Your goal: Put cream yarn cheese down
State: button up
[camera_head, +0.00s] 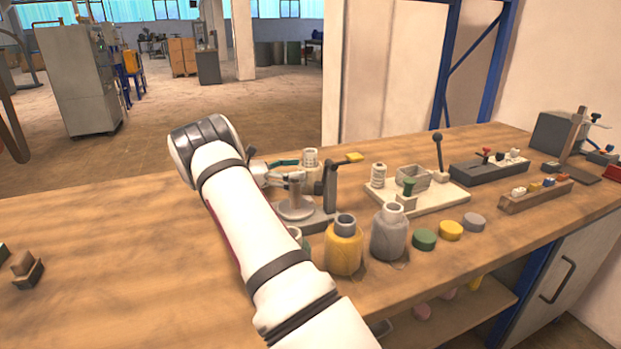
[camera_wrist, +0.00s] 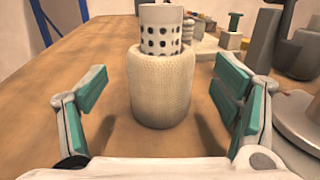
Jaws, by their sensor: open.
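The cream yarn cheese (camera_wrist: 162,95) stands upright on the wooden table, a cream wound body on a white perforated tube (camera_wrist: 161,30). In the wrist view it is between my gripper's two teal-padded fingers and slightly beyond them, with a visible gap on each side. My gripper (camera_wrist: 160,100) is open and empty. In the head view my gripper (camera_head: 284,172) is low over the table, behind a grey stand, and the cream yarn cheese (camera_head: 313,178) is partly hidden by the stand's post.
A grey stand with a dark post (camera_head: 331,190) is close to my gripper. A yellow yarn package (camera_head: 344,250) and a grey one (camera_head: 388,236) stand nearer, beside green, yellow and grey discs. A pale fixture board (camera_head: 440,194) lies right. The table's left (camera_head: 100,240) is mostly clear.

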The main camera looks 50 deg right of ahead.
aim_at(307, 156)
jog(key=x, duration=0.3)
jog(key=shift+s+d+r, duration=0.25)
jog(key=shift+s, duration=0.05)
jog(key=shift+c, duration=0.2)
jog(key=c, duration=1.5)
jog(key=shift+o, duration=0.2)
jog(key=shift+r, duration=0.1)
jog(key=shift+r, duration=1.5)
jog(key=shift+w+a+r, duration=0.15)
jog(key=shift+w, duration=0.05)
jog(key=v, duration=1.7)
jog(key=shift+a+b, duration=0.25)
jog(key=shift+b, duration=0.2)
